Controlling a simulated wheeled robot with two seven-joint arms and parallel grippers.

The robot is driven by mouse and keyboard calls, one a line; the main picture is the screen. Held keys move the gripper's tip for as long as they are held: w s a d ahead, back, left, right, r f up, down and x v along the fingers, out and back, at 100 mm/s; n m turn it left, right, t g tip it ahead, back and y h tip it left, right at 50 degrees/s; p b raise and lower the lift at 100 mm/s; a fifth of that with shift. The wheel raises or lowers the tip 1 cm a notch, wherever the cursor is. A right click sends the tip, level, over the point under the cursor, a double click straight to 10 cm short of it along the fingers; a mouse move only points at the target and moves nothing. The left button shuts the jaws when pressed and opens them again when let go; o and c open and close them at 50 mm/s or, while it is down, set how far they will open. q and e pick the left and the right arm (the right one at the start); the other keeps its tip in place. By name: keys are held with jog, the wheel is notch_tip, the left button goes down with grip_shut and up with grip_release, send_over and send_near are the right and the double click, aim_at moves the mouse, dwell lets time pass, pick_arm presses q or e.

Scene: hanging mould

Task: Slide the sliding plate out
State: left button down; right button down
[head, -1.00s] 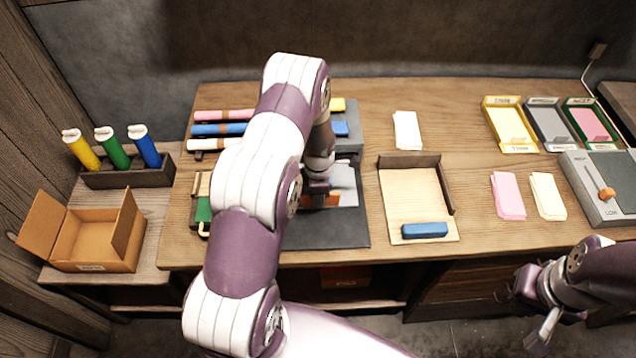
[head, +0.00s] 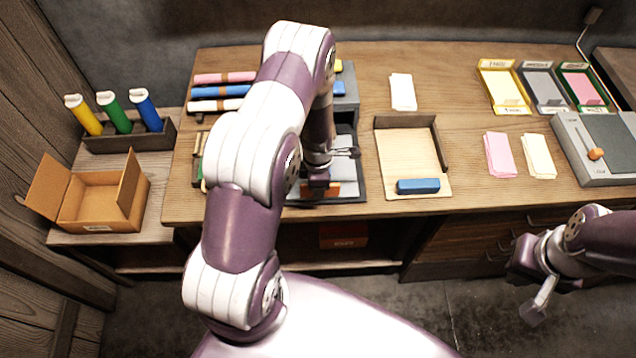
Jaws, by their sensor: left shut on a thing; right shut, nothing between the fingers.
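The sliding plate (head: 347,188) shows as a small grey and orange piece at the front of a dark grey mould station (head: 361,174), near the table's front edge. My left gripper (head: 320,187) points down over it and is shut on a part of it; my arm hides the exact contact and most of the plate's left side. A dark gap shows behind the gripper, in front of the station's grey block (head: 347,106). My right gripper (head: 533,308) is shut and empty, in front of the table at lower right.
A wooden tray (head: 410,150) with a blue block (head: 418,186) stands right of the station. Pink (head: 499,155) and cream (head: 538,156) sheets lie further right. An open cardboard box (head: 100,205) stands at left. Open floor lies before the table.

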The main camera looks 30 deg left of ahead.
pick_arm(q)
jog(key=shift+s, duration=0.2)
jog(key=c, duration=1.3)
grip_release()
jog(key=shift+o, duration=0.8)
jog(key=shift+d, duration=0.15)
jog(key=shift+r, duration=0.1)
jog(key=shift+r, duration=0.3)
notch_tip(320, 180, up, 12)
jog(key=b, duration=0.2)
